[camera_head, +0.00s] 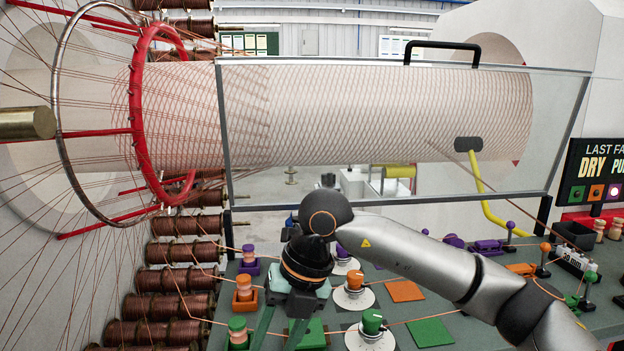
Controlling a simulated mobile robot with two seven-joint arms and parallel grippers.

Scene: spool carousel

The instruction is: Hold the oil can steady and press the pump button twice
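I cannot make out an oil can or its pump button in this view. My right arm comes in from the lower right, and its wrist bends down over the dark green table. My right gripper (280,334) points down at the table's front part. Its two fingers stand apart with no object visible between them; their tips are near the bottom edge of the picture. My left gripper is not in view.
The table (400,310) carries pegs on white dials, including an orange one (354,280) and a green one (372,322), plus coloured squares. Purple, orange and green thread guides stand left of the gripper. A clear guard (400,185) and copper spools (180,252) stand behind and left.

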